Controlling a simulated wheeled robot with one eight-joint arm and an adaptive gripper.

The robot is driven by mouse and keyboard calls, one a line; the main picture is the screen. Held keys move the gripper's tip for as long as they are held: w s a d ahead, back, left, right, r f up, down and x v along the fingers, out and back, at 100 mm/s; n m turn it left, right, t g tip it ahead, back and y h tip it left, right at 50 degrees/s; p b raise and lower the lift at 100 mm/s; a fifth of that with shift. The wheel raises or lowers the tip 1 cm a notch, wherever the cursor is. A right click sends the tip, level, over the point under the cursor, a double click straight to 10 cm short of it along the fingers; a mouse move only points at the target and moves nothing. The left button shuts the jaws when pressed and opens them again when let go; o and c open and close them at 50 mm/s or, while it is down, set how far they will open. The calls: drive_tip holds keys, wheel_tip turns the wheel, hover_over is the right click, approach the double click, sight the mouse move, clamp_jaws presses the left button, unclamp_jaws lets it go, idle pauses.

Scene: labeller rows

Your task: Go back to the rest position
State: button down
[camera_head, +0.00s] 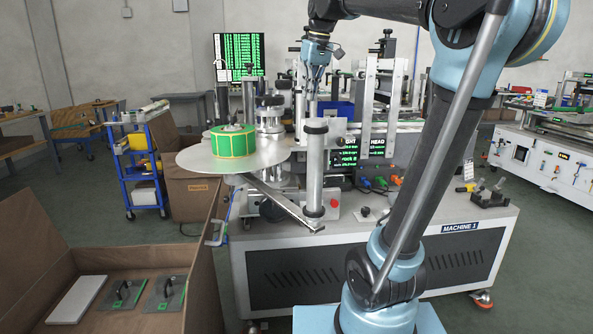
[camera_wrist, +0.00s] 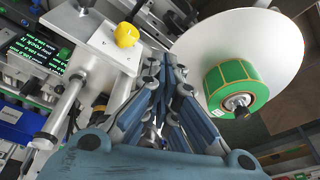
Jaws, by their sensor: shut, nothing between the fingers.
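My gripper (camera_head: 314,82) is raised above the labelling machine (camera_head: 370,265) in the head view, pointing down. In the wrist view my gripper (camera_wrist: 165,62) has its fingers together, with nothing between them. A green label roll (camera_head: 233,141) lies on a round metal disc (camera_head: 193,160) to the left of my gripper. In the wrist view the green roll (camera_wrist: 236,88) and the pale disc (camera_wrist: 262,40) are at the right, apart from my fingers. A yellow knob (camera_wrist: 126,35) is left of the fingertips in the wrist view.
A vertical roller (camera_head: 315,170) and metal posts (camera_head: 368,90) stand close around my gripper. An open cardboard box (camera_head: 75,255) at the lower left holds handled plates. A blue cart (camera_head: 140,170) stands behind it. Another machine (camera_head: 555,155) is at the right. Green floor lies between.

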drive_tip(key=s+d+f+m, duration=0.2)
drive_tip(key=s+d+f, duration=0.3)
drive_tip(key=f, duration=0.8)
drive_tip(key=s+d+f+m+h, duration=0.1)
drive_tip(key=s+d+f, duration=0.4)
drive_tip(key=s+f, duration=0.7)
drive_tip(key=s+d+f+m, duration=0.3)
drive_tip(key=s+f, duration=0.5)
drive_tip(key=f, duration=0.6)
drive_tip(key=shift+s+d+f+m+h, duration=0.2)
drive_tip(key=shift+d+m+h, duration=0.15)
drive_tip(key=shift+d, duration=0.55)
